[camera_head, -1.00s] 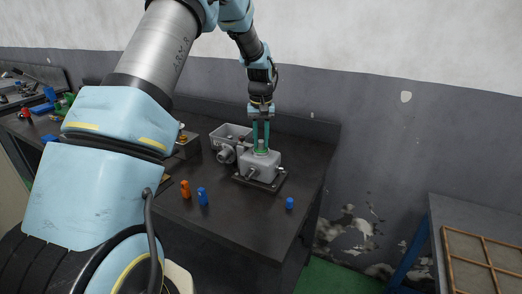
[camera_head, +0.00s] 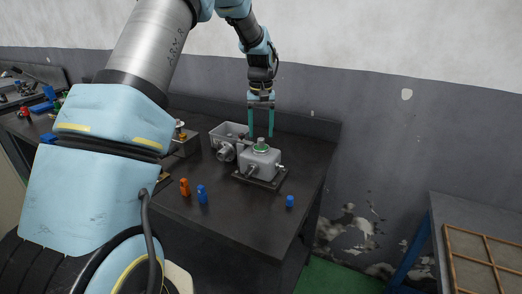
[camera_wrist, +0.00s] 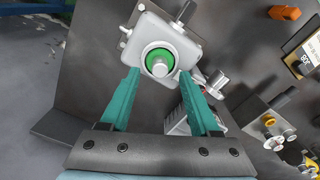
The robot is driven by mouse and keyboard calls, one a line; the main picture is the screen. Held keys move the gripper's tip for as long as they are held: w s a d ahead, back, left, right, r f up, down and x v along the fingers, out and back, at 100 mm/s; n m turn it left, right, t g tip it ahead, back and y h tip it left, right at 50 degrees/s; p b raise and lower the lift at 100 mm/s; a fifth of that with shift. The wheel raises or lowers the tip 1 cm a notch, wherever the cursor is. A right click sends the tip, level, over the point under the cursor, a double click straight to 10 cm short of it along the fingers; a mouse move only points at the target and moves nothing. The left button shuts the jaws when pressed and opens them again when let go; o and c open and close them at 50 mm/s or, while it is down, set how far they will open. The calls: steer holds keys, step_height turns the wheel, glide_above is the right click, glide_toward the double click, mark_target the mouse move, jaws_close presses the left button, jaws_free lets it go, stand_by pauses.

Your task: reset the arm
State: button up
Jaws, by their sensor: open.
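My gripper (camera_head: 260,134) is open and empty, its two green fingers pointing down above and just behind the grey hydraulic fixture (camera_head: 262,163). A round part with a green ring (camera_wrist: 158,58) and a metal centre sits in the top of the fixture. The same green-ringed part (camera_head: 261,145) shows in the head view.
On the dark table (camera_head: 235,217) stand an orange piece (camera_head: 185,187), a blue piece (camera_head: 202,194) and a small blue piece (camera_head: 290,201). A second table with a divided tray (camera_head: 485,258) is at right.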

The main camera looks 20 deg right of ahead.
step_height(320, 180, up, 7)
steer(key=b, duration=0.2)
steer(key=s+a+f+n, duration=0.1)
steer(key=s+a, duration=0.2)
steer(key=a, duration=0.5)
steer(key=s+a+f, duration=0.1)
steer(key=s+a, duration=0.3)
steer(key=a, duration=0.4)
steer(key=s+a+f+n+t, duration=0.1)
steer(key=s+a+f, duration=0.4)
steer(key=s+a, duration=0.7)
steer(key=shift+s+t, duration=0.3)
steer(key=shift+s, duration=0.65)
